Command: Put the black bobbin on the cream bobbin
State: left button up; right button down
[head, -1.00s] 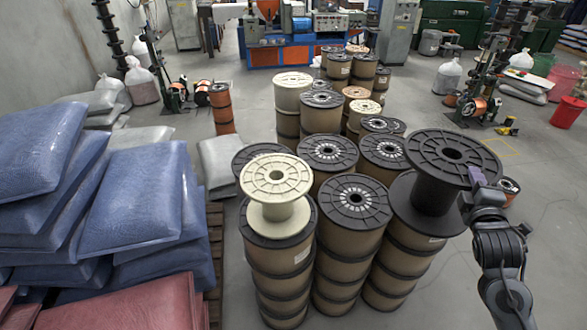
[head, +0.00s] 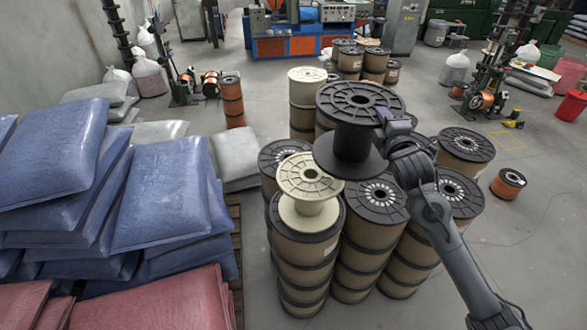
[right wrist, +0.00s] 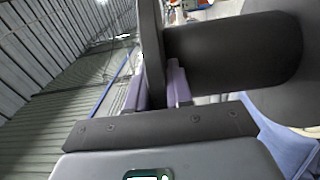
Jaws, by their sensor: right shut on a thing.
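The black bobbin (head: 352,142) is held upright in the air by my right gripper (head: 384,118), which grips the rim of its top flange at the right side. In the right wrist view the black flange (right wrist: 152,55) passes between the two purple-grey fingers (right wrist: 160,88). The cream bobbin (head: 310,180) stands upright on a stack of brown spools with black ends, left of and nearer than the black bobbin. My left gripper is not in view.
Several brown spool stacks (head: 374,203) stand close together under and around the black bobbin. Blue sacks (head: 165,190) and red sacks (head: 170,300) are piled at the left. A small copper spool (head: 508,183) lies on open floor at the right.

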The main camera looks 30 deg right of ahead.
jog(key=p, duration=0.3)
send_over(328, 165)
notch_tip(328, 165, down, 6)
jog(key=shift+f+p, duration=0.3)
jog(key=shift+f, duration=2.05)
jog(key=c, duration=1)
grip_release()
jog(key=shift+f, duration=0.1)
